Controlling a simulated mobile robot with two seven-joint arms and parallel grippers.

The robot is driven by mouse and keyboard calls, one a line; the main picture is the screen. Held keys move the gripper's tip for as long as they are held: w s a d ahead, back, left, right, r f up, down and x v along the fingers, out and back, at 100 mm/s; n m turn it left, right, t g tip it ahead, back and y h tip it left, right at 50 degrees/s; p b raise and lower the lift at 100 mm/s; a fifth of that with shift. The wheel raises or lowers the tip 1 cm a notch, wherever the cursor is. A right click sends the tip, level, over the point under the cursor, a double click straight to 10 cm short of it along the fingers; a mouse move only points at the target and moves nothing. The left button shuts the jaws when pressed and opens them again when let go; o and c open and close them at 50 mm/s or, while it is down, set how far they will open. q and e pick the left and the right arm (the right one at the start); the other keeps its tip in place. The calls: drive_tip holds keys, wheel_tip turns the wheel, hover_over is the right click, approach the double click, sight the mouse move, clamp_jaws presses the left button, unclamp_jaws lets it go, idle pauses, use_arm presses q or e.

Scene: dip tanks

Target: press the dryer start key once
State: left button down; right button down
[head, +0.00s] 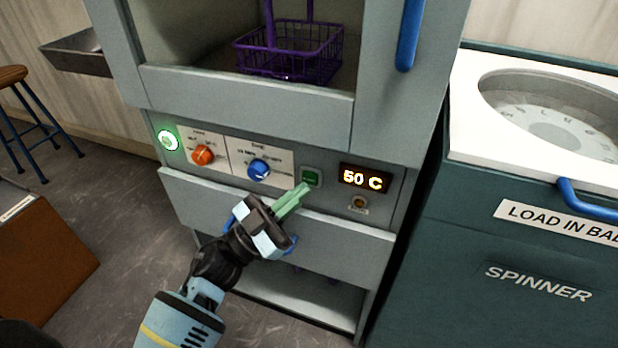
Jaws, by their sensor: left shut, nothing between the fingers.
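The dryer (250,112) is a grey cabinet with a control panel across its middle. A small green key (311,177) sits on the panel between the blue knob and the display. My left gripper (304,189) is shut and empty, its green fingertips at the lower left edge of this key. I cannot tell whether they touch it. The display (364,179) reads 50 C. A round button (168,140) glows green at the panel's left end. An orange knob (203,155) and a blue knob (259,169) sit between. My right gripper is not in view.
A purple wire basket (290,48) stands in the open chamber above the panel. A blue handle (409,35) is at the upper right. The spinner (510,235) stands close on the right. A stool (38,125) and a brown box (45,245) are at the left.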

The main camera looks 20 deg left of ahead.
use_arm(q)
drive_tip(key=shift+w, duration=0.1)
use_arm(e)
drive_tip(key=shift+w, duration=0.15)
use_arm(q)
drive_tip(key=shift+w, duration=0.35)
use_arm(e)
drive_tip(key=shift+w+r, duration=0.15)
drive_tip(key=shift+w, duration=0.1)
use_arm(q)
drive_tip(key=shift+w, duration=0.15)
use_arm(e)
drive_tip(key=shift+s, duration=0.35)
use_arm(q)
drive_tip(key=shift+w, duration=0.2)
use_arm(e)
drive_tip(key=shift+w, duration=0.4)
use_arm(q)
drive_tip(key=shift+s+p, duration=0.6)
drive_tip(key=shift+s, duration=0.2)
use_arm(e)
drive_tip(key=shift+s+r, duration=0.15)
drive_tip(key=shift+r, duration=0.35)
